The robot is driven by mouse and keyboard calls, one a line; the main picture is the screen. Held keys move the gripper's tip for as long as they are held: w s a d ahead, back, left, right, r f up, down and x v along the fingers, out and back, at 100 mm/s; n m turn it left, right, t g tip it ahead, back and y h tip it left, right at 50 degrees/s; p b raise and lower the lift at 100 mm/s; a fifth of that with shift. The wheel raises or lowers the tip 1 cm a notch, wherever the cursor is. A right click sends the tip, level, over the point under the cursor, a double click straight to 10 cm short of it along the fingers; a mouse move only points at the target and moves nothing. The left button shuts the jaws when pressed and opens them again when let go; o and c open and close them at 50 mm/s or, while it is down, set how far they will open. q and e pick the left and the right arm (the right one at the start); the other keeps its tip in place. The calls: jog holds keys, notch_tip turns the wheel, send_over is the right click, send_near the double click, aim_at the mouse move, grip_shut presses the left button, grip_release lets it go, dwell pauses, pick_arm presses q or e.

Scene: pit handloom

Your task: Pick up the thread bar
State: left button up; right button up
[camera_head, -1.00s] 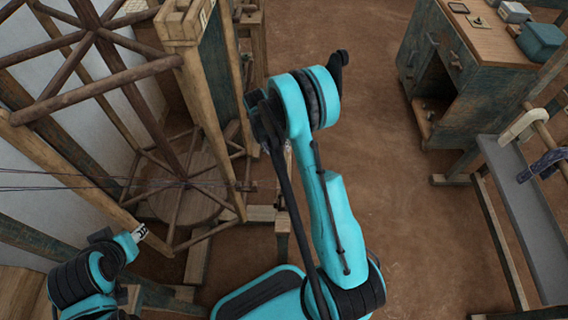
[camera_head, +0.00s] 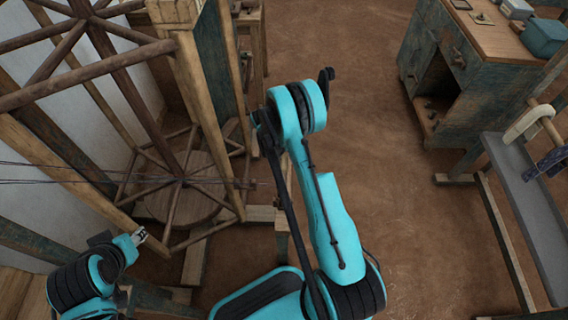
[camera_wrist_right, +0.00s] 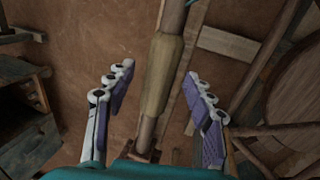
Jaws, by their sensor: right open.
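In the right wrist view, a wooden bar with a thicker tan middle (camera_wrist_right: 163,75) runs lengthwise between the fingers of my right gripper (camera_wrist_right: 159,72). It looks like the thread bar, but I cannot be sure. The purple-padded fingers are spread, with a visible gap on each side of the bar. In the head view my right arm hides most of its gripper. My left arm is at the lower left, with a small pale end (camera_head: 138,236); its finger state is unclear.
A large spoked wooden reel (camera_head: 95,30) and frame posts stand at the left, with dark threads (camera_head: 60,181) crossing. A worn cabinet (camera_head: 445,85) stands at the upper right, and a grey beam (camera_head: 525,210) at the right. Brown floor between is open.

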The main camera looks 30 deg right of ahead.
grip_shut()
jog(key=shift+r, duration=0.1)
